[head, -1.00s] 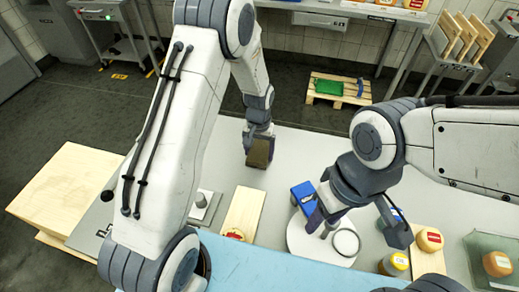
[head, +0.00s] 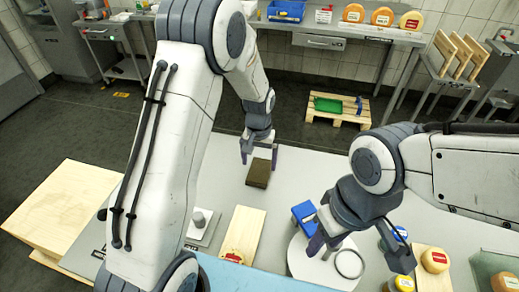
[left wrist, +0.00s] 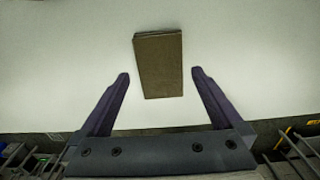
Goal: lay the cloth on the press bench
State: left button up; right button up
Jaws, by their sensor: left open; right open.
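The cloth is a brown folded rectangle (head: 259,173) lying flat on the light grey press bench (head: 222,180). In the left wrist view the cloth (left wrist: 159,66) lies between and beyond the fingertips, with a gap on both sides. My left gripper (head: 259,154) is open and empty, just behind the cloth's far edge in the head view; its fingers also show in the left wrist view (left wrist: 160,75). My right gripper (head: 357,250) is open over a round white plate.
The round white plate (head: 309,268), a blue block (head: 303,213), a wooden board (head: 243,230) and a grey weight with a knob (head: 199,222) stand nearer on the bench. Small cheeses (head: 434,260) are at the right. A pallet (head: 350,118) lies on the floor behind.

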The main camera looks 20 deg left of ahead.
aim_at(259, 172)
pick_arm(q)
notch_tip(259, 172, up, 7)
jog(key=s+d+r+m, duration=0.2)
jog(key=s+d+r, duration=0.15)
jog(key=s, duration=0.25)
jog(key=s+d+r+m, duration=0.1)
jog(key=s+d+r, duration=0.2)
jog(key=s+d, duration=0.2)
jog(key=s+d+m+h, duration=0.1)
jog(key=s+m, duration=0.3)
jog(key=s, duration=1.3)
jog(key=shift+r+b, duration=0.4)
jog(key=shift+w, duration=0.1)
